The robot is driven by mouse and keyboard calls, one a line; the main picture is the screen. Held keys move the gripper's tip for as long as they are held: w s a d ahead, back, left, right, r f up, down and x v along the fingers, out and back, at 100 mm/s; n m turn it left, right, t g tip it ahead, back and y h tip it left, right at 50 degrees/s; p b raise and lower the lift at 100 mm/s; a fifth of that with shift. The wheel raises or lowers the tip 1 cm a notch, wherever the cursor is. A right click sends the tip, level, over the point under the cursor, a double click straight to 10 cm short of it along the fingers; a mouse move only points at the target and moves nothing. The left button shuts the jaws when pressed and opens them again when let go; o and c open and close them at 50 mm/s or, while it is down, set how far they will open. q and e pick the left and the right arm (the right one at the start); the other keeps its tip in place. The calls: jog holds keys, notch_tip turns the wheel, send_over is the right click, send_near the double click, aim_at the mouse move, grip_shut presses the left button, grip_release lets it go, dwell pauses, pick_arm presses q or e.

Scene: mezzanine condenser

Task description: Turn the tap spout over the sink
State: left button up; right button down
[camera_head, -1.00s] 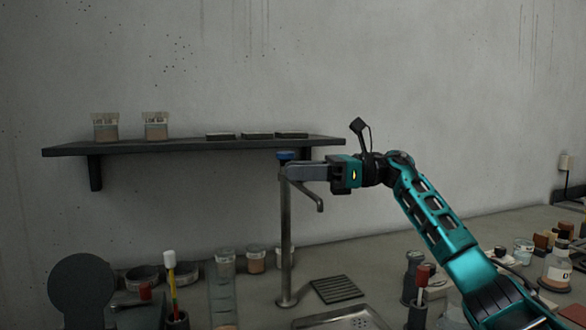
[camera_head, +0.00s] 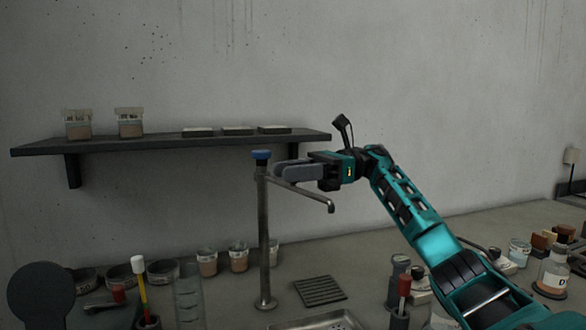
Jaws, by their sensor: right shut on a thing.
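The tap is a tall metal post (camera_head: 263,235) with a blue cap (camera_head: 261,155) on top, standing on the counter. Its thin spout (camera_head: 312,197) runs from near the top of the post to the right and ends in a bent tip. My right gripper (camera_head: 284,173) is shut on the spout close to the post, its grey fingers covering part of it. The sink (camera_head: 325,322) shows only as a metal rim at the bottom edge, below and right of the post. My left gripper is not in view.
A dark wall shelf (camera_head: 170,146) with jars and flat pads is behind and left of the tap. A ribbed drain mat (camera_head: 320,291) lies right of the post. Jars, a tall glass (camera_head: 188,300) and bottles crowd both sides of the counter.

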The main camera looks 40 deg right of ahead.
jog(key=shift+f, duration=0.1)
dwell(0.3)
jog(key=c, duration=0.9)
grip_release()
jog(key=shift+d, duration=0.1)
jog(key=v, duration=0.7)
jog(key=shift+d, duration=0.2)
